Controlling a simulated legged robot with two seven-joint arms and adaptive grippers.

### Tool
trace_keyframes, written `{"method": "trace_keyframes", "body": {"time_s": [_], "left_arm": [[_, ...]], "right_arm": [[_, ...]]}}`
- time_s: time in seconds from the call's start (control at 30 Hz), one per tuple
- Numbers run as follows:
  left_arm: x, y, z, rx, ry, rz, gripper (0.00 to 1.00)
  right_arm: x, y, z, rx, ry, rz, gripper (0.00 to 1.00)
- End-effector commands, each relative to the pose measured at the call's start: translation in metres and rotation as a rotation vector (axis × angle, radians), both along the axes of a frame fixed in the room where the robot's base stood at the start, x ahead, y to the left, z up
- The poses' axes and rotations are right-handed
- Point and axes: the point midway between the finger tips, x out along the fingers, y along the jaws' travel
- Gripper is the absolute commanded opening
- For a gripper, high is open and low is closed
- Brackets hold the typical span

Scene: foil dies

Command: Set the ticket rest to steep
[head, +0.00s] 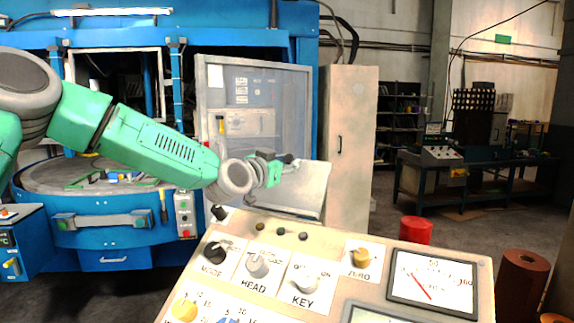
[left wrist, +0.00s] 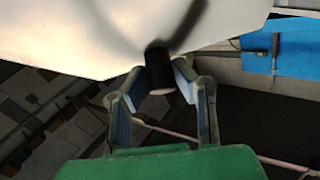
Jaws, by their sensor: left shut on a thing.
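A pale flat panel, which looks like the ticket rest (head: 303,192), stands tilted behind the top edge of the console. It fills the upper part of the left wrist view as a white plate (left wrist: 85,35). My left gripper (head: 288,161) is at the panel's upper edge in the head view. In the left wrist view its fingers (left wrist: 163,88) are closed around a short black knob (left wrist: 159,70) at the plate's edge. No steepness marking on the rest is readable. My right gripper is in neither view.
The sloping console (head: 335,250) in front carries several knobs and a dial gauge (head: 432,281). A red cylinder (head: 416,231) stands behind its right side. A blue machine (head: 110,235) is at the left, and a tall beige cabinet (head: 348,140) stands behind the panel.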

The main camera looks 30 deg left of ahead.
Motion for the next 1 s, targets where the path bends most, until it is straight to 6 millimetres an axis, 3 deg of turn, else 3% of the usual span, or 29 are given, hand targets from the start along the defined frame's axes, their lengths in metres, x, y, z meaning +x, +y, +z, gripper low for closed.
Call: {"method": "trace_keyframes", "body": {"time_s": [0.03,0.67,0.7,0.73,1.0], "left_arm": [[0.0016,-0.0001,0.0143,0.000,-0.028,0.003,0.00],[0.0015,0.0011,0.0146,-0.002,-0.029,0.003,0.00],[0.0015,0.0011,0.0146,-0.002,-0.029,0.003,0.36],[0.0015,0.0012,0.0143,-0.002,-0.029,0.003,0.42],[0.0018,0.0026,0.0068,-0.003,-0.015,0.002,0.42]], "right_arm": [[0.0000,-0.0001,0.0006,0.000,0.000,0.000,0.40],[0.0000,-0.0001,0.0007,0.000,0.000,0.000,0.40],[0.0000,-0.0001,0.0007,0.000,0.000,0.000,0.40],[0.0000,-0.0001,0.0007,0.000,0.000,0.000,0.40],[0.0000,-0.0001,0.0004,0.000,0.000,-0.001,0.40]]}}
